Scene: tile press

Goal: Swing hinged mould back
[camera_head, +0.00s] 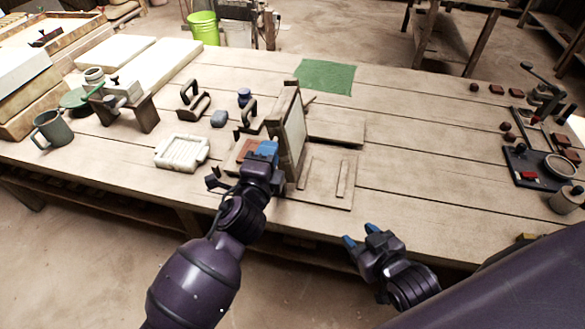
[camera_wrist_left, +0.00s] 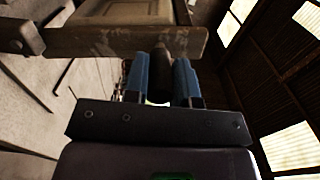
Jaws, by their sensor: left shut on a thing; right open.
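The hinged mould (camera_head: 291,140) stands nearly upright on its wooden base board (camera_head: 325,182), its pale inner face turned to the right. In the left wrist view a wooden bar of the mould (camera_wrist_left: 120,41) crosses just beyond the fingers. My left gripper (camera_head: 265,149) is at the mould's left side, with its blue fingers (camera_wrist_left: 160,75) shut on a dark, rounded handle (camera_wrist_left: 158,62). The fingers partly hide the handle. A reddish slab (camera_head: 246,147) lies just left of the mould. My right gripper (camera_head: 361,235) is open and empty, near the table's front edge.
A green cloth (camera_head: 325,77) lies behind. A black tool tray (camera_head: 530,170) is at right.

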